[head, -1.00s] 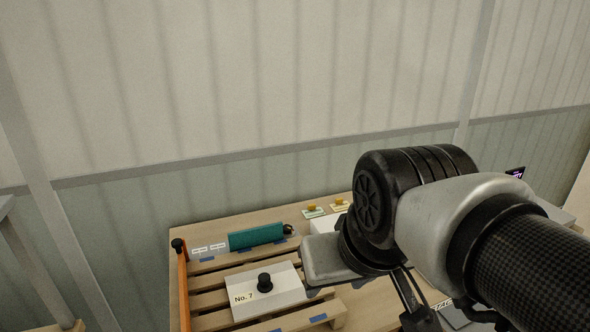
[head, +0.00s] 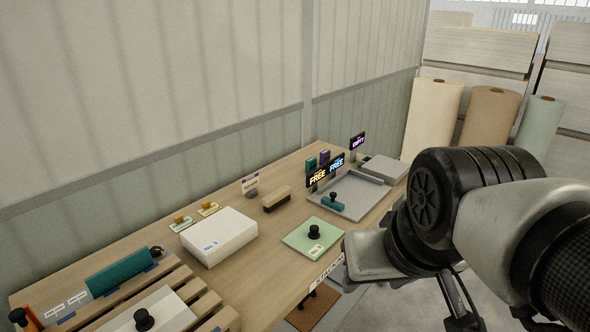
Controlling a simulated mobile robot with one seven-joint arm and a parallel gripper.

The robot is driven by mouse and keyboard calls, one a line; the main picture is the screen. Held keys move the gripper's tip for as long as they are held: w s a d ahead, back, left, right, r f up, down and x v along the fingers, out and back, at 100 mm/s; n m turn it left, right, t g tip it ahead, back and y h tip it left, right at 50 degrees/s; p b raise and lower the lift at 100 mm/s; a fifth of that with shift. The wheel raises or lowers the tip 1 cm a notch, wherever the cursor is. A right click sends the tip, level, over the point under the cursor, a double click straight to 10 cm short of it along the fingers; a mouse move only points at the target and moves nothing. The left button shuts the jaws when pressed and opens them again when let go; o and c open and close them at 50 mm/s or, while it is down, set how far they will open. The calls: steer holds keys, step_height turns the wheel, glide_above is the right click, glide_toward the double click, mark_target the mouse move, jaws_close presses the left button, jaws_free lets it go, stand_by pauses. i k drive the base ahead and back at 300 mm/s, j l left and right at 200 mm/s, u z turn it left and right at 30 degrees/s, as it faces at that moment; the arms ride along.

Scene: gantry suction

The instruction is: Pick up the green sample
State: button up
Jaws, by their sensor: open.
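The green sample, a pale green flat square (head: 297,241) with a black knob and a small white label, lies on the wooden table (head: 285,272) near its front edge. My gripper (head: 462,308) is only partly in view at the lower right, below my black and grey wrist. It is open, well to the right of the green sample and apart from it; its fingertips are mostly hidden or cut off.
A white box marked No. 5 (head: 220,238) stands left of the sample. A white panel with a black knob (head: 165,308) lies on a pallet at lower left, beside a teal roll (head: 122,272).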

mark_target(315, 236)
steer(key=i+l+u, duration=0.3)
steer(key=l, duration=0.25)
steer(key=i+l+u, duration=0.35)
steer(key=l, duration=0.3)
steer(key=i+l+u, duration=0.15)
steer(key=l, duration=0.2)
steer(key=i+l+u, duration=0.15)
steer(key=l, duration=0.2)
steer(key=i+l+u, duration=0.2)
steer(key=l, duration=0.2)
steer(key=k, duration=0.05)
